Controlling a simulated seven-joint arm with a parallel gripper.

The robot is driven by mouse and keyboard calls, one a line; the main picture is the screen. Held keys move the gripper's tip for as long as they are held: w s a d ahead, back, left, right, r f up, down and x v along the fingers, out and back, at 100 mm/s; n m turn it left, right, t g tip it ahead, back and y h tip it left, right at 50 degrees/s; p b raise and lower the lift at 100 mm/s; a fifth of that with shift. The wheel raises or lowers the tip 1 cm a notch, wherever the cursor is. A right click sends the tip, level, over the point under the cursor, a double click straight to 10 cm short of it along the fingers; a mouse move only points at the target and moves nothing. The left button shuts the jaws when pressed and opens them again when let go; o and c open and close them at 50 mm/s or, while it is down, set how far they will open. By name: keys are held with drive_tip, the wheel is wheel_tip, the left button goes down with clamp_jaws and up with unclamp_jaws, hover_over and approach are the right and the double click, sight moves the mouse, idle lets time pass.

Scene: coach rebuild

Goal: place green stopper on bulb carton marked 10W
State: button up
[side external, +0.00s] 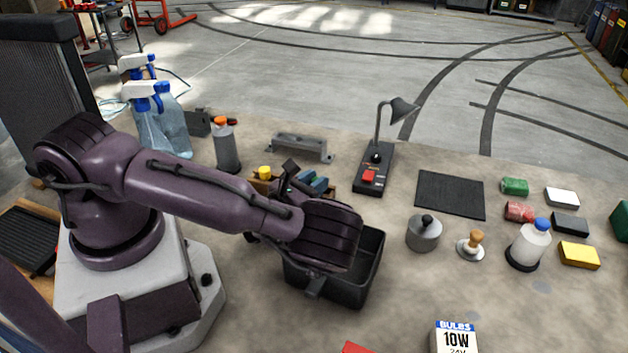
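The bulb carton (456,338) marked 10W stands at the bottom edge of the side external view, partly cut off by the frame. It is white with a blue band reading BULBS. I cannot make out a green stopper for certain. A small green spot shows beside the dark parts left of my wrist, too small to identify. My arm reaches over the near area, with its wrist above the black bin. My gripper's fingertips are not clearly distinguishable, so I cannot tell whether it is open or holds anything.
The black bin (368,275) stands under my wrist. A wooden block (262,186) with a yellow knob is behind the arm. A lamp (375,165), dark mat (450,194), grey canister (423,234), wooden-handled stamp (471,245) and white bottle (529,246) stand to the right. Bare surface surrounds the carton.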

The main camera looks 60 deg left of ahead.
drive_tip(key=o, duration=0.4)
drive_tip(key=shift+o, duration=0.6)
drive_tip(key=shift+v, duration=2.55)
